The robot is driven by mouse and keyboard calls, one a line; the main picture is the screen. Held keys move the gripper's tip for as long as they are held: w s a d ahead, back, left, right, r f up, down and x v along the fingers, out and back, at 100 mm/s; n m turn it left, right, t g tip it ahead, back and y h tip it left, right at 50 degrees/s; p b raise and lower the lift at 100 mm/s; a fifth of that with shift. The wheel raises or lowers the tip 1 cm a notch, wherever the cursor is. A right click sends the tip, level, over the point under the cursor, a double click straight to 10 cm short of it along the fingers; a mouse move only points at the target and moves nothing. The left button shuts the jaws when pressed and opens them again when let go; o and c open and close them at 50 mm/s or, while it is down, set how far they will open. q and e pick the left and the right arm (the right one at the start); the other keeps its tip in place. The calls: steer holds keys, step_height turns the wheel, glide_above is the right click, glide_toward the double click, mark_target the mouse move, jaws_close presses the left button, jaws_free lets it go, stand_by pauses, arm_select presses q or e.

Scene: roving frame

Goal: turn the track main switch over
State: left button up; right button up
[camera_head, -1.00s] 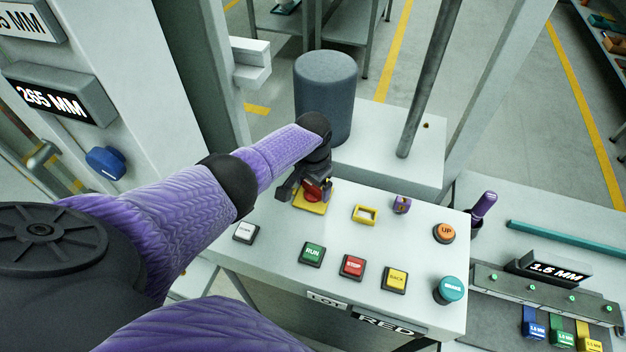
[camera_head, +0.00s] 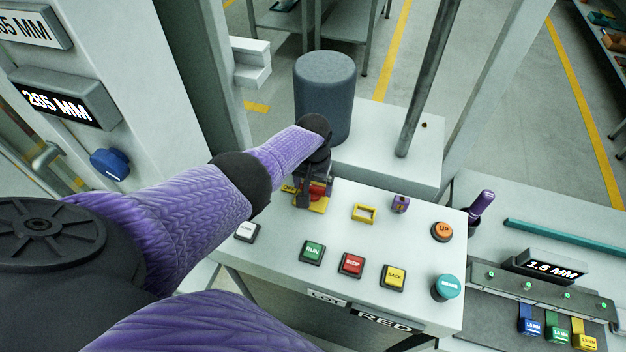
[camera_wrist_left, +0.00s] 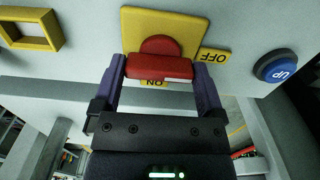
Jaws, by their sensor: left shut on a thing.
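The main switch is a red rotary knob (camera_wrist_left: 160,66) on a yellow square plate (camera_wrist_left: 185,22) on the panel top. In the left wrist view, an OFF label (camera_wrist_left: 215,55) is right of the knob and a partly covered ON label (camera_wrist_left: 153,83) is below it. The knob's bar lies crosswise between my finger pads. My left gripper (camera_wrist_left: 160,75) is shut on it, one finger at each end. In the head view, my left gripper (camera_head: 313,192) comes down over the yellow plate (camera_head: 318,206) and partly hides the knob. My right gripper is out of view.
A yellow frame (camera_head: 363,213) and a purple padlock-like piece (camera_head: 401,204) sit right of the switch. RUN (camera_head: 312,251), STOP (camera_head: 351,265) and BACK (camera_head: 393,278) buttons line the panel front. A dark cylinder (camera_head: 325,95) stands behind my gripper.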

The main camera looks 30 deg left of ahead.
mark_target(313, 186)
arm_select(q)
steer(key=shift+w, duration=0.1)
steer(key=o, duration=0.9)
step_height(313, 186, up, 10)
steer(key=p, duration=0.6)
